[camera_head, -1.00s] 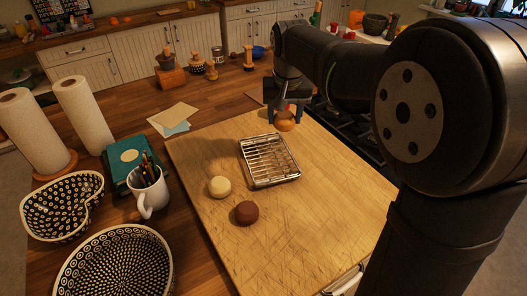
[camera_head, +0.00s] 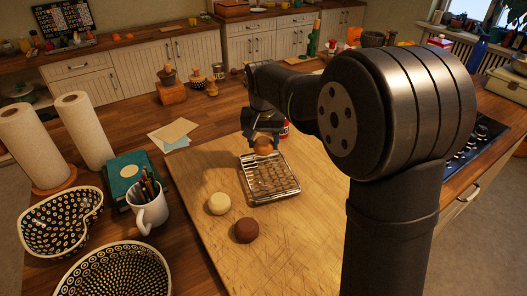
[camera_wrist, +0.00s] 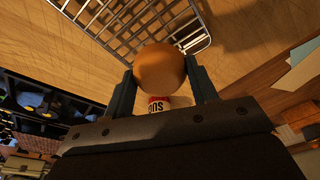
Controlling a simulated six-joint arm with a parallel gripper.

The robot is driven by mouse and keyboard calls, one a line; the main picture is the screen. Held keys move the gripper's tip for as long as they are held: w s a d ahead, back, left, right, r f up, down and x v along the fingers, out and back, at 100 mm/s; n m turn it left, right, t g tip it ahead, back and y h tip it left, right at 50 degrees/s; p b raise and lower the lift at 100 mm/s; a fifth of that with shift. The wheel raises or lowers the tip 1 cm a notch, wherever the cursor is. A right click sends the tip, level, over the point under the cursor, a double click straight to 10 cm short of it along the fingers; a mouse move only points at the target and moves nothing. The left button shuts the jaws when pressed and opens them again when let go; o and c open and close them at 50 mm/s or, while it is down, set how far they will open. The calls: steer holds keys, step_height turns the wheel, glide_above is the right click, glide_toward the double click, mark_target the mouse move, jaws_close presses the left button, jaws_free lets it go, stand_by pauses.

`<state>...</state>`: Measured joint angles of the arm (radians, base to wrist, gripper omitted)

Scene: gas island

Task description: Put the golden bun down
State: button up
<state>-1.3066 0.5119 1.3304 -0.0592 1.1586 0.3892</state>
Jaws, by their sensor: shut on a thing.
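The golden bun (camera_head: 263,147) is held in my gripper (camera_head: 264,144) over the far edge of the wire rack (camera_head: 288,190) in the head view. In the wrist view the golden bun (camera_wrist: 160,69) sits between both fingers of my gripper (camera_wrist: 161,84), which are shut on it. I cannot tell how high the bun is above the rack.
A pale bun (camera_head: 219,203) and a dark brown bun (camera_head: 246,230) lie on the cutting board (camera_head: 310,235) left of and in front of the rack. A red-labelled can (camera_head: 284,129) stands behind my gripper. A white mug (camera_head: 150,209) with pencils stands at the left.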

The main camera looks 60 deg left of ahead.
mark_target(263, 152)
steer(key=shift+f, duration=1.95)
steer(key=shift+f, duration=0.15)
steer(key=o, duration=1)
steer(key=shift+c, duration=0.2)
steer(key=r, duration=0.4)
steer(key=d+r, duration=0.1)
steer(key=r, duration=0.3)
steer(key=s+r, duration=0.1)
steer(key=r, duration=0.3)
steer(key=shift+d+r, duration=0.1)
steer(key=shift+d, duration=0.15)
